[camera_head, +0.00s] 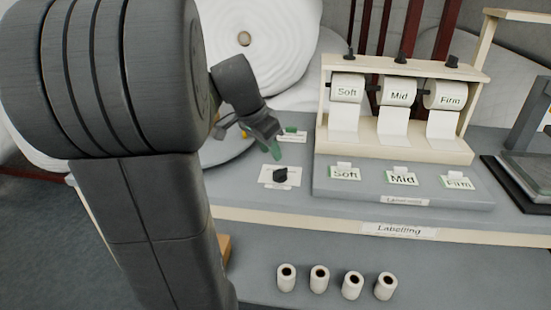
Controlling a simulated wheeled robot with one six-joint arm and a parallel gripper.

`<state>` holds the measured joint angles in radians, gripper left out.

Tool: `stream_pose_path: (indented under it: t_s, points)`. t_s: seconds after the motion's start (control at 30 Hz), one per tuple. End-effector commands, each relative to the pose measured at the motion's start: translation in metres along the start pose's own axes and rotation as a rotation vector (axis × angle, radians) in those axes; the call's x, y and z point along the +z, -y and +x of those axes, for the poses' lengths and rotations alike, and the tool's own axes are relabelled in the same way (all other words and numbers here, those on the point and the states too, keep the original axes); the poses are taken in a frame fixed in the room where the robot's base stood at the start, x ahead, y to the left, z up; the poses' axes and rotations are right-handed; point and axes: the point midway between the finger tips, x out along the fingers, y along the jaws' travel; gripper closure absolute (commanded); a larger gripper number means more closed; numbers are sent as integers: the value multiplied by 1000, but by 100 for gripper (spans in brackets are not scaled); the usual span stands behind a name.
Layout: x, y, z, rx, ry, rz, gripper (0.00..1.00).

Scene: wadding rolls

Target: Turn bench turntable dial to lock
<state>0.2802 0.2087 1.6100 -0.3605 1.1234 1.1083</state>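The dial (281,174) is a small black knob on a white plate (268,182) at the bench's front left. The marks on the plate are too small to read. A grey round turntable (222,155) lies behind and left of it, mostly hidden by my arm. My gripper (274,151) points down just above and slightly left of the dial, with green at its tip. It appears apart from the dial. I cannot tell whether its fingers are open or shut.
A wooden rack (397,60) holds Soft, Mid and Firm rolls. A grey tray (330,194) with labels stands before it. Several small rolls (319,278) stand on the lower surface. A large white wadding roll (285,40) is behind my gripper. A dark device (528,165) stands right.

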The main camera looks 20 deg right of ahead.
Motion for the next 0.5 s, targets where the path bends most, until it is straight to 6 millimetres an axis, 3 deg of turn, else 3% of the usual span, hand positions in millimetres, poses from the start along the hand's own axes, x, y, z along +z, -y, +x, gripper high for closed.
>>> stream_pose_path:
  t_s: [0.03,0.2,0.5]
  points:
    - [-1,1,-14,-5,-3,-1,66]
    - [-1,1,-43,-3,-2,-1,66]
    - [0,0,-59,0,0,0,66]
